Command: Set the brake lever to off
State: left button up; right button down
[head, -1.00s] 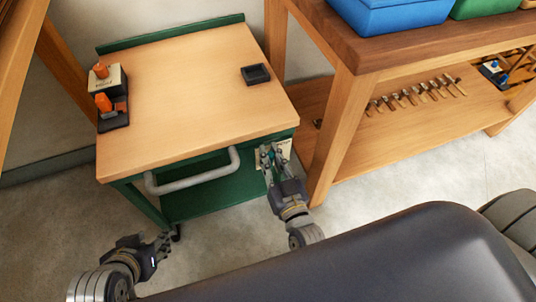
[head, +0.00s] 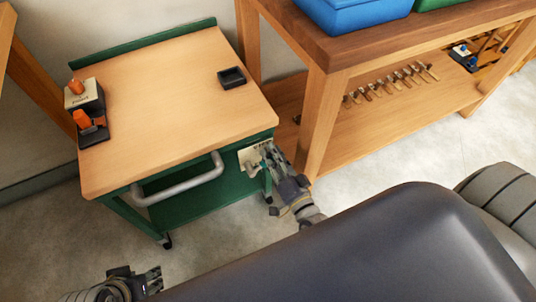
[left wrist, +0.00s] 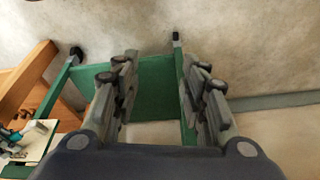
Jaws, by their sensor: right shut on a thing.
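The green cart (head: 205,205) with a wooden top carries a pale brake plate (head: 250,156) on its front right corner. My right gripper (head: 267,156) is at this plate, shut on the brake lever, which its fingers mostly hide. I cannot read the lever's setting. The plate also shows at the left edge of the left wrist view (left wrist: 38,138). My left gripper (head: 155,279) is low at the left in the head view, apart from the cart. In the left wrist view its fingers (left wrist: 155,80) are spread, with nothing between them.
A grey handle (head: 180,184) runs along the cart's front. A black tray (head: 232,77) and a holder with orange-handled items (head: 90,110) are on the cart top. A wooden workbench (head: 325,110) stands close to the right. The floor in front is clear.

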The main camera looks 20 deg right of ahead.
jog(key=shift+d+f+m+b, duration=0.35)
jog(key=shift+f+m, duration=0.4)
jog(key=shift+m, duration=0.15)
pick_arm(q)
jog(key=w+d+r+t+b, duration=0.1)
jog(key=w+t, duration=0.1)
jog(key=w, duration=0.3)
jog(key=w+d+r+t+h, duration=0.1)
jog(key=w+d+r+t, duration=0.1)
jog(key=w+t, duration=0.1)
jog(key=shift+w+b, duration=0.4)
jog(key=shift+w, duration=0.5)
pick_arm(e)
jog(key=shift+d+f+m, duration=0.2)
jog(key=shift+f+m, duration=0.35)
jog(key=shift+m, duration=0.35)
jog(key=shift+d+f+m, duration=0.15)
jog(key=shift+f+m, duration=0.4)
jog(key=shift+m, duration=0.35)
pick_arm(q)
jog(key=shift+f, duration=0.1)
pick_arm(e)
jog(key=c, duration=1.5)
grip_release()
jog(key=s, duration=1.2)
jog(key=shift+d, duration=0.2)
